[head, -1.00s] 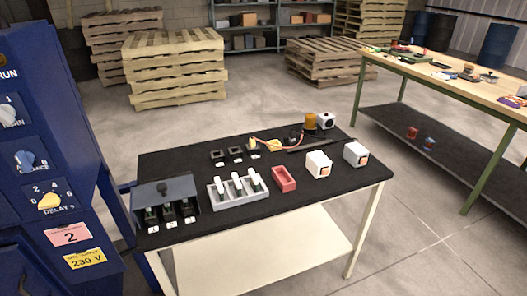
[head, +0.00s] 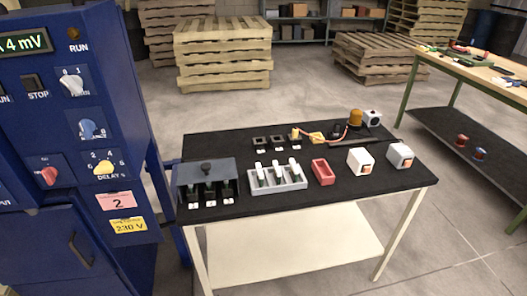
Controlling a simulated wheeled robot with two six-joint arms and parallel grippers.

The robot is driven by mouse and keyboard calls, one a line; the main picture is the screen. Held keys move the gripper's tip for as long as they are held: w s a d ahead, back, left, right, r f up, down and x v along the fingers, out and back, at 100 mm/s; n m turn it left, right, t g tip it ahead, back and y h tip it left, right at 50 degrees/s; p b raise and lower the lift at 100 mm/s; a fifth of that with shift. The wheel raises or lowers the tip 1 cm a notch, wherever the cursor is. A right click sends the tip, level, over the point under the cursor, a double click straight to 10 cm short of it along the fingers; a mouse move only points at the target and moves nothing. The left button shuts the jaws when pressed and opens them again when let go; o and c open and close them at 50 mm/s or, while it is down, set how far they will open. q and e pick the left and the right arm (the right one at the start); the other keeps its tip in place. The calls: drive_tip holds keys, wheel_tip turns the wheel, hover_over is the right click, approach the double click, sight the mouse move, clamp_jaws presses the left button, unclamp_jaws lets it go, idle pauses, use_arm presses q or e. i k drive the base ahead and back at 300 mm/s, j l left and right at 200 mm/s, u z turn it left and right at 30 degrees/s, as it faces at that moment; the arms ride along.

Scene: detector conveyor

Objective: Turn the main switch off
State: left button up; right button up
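The blue control cabinet (head: 40,130) stands at the left with its knobs facing me. A white rotary knob (head: 73,84) near the top sits under the marks 0 and 1; its label appears to end in "AIN". I cannot tell clearly which mark it points to. A red knob (head: 48,175) sits lower left on its own plate; its lettering is too small to read surely. A blue knob (head: 88,129) and a yellow DELAY knob (head: 103,167) are in the right column. Neither gripper is in view.
A black-topped table (head: 300,208) stands right of the cabinet, with a grey-lidded box (head: 206,172), a grey tray, a red tray (head: 322,172) and white boxes. A workbench (head: 480,70) is far right. Pallets (head: 222,55) stand behind. Floor between is clear.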

sight(49, 173)
drive_tip(key=u, duration=0.4)
drive_tip(key=j+u, duration=0.1)
drive_tip(key=u, duration=0.25)
drive_tip(key=i+u, duration=0.1)
drive_tip(key=u, duration=0.65)
drive_tip(key=i+j, duration=0.05)
